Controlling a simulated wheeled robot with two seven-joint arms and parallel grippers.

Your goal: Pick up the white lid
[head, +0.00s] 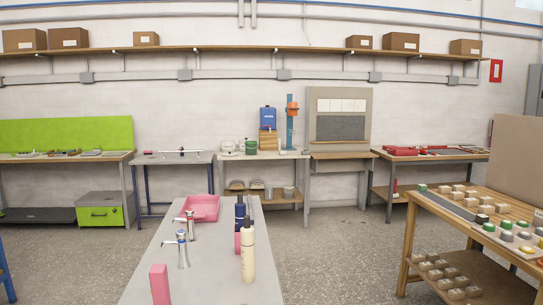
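I cannot make out a white lid for certain. A small whitish round item (228,147) stands on the small table by the back wall, too small to tell whether it is a lid. A dark green pot (251,147) is to its right on the same table. Neither of my grippers shows in the head view, so nothing is seen in their grasp.
A long grey table (210,262) ahead bears a pink tray (201,206), chrome taps (183,250), a cream bottle (248,256), a dark blue-topped bottle and a pink block (160,284). A wooden table (492,212) stands right. Speckled floor (335,255) is clear between them.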

